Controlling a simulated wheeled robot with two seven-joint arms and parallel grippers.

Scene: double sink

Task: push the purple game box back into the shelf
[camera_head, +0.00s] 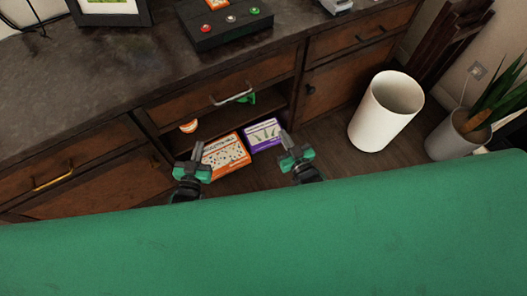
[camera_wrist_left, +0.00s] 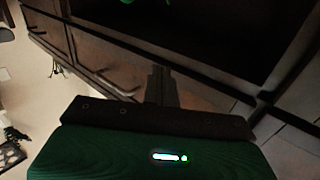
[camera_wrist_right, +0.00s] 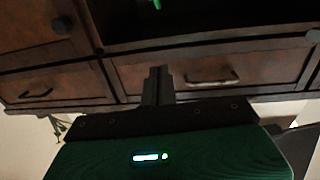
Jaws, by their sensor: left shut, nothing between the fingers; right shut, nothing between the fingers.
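The purple game box (camera_head: 264,135) shows in the head view on the low level of the open shelf (camera_head: 212,124), its front end at the shelf opening. An orange game box (camera_head: 225,154) lies to its left and reaches further out toward me. My left gripper (camera_head: 197,152) is shut and empty, by the left edge of the orange box. My right gripper (camera_head: 287,140) is shut and empty, close to the right of the purple box; I cannot tell whether it touches. Neither wrist view shows the boxes.
A wooden cabinet with drawers surrounds the shelf; a drawer handle (camera_head: 232,98) sits above. A white bin (camera_head: 385,112) and a potted plant (camera_head: 459,135) stand on the right. A black box with coloured buttons (camera_head: 225,24) is on the cabinet top. A green surface (camera_head: 260,235) fills the foreground.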

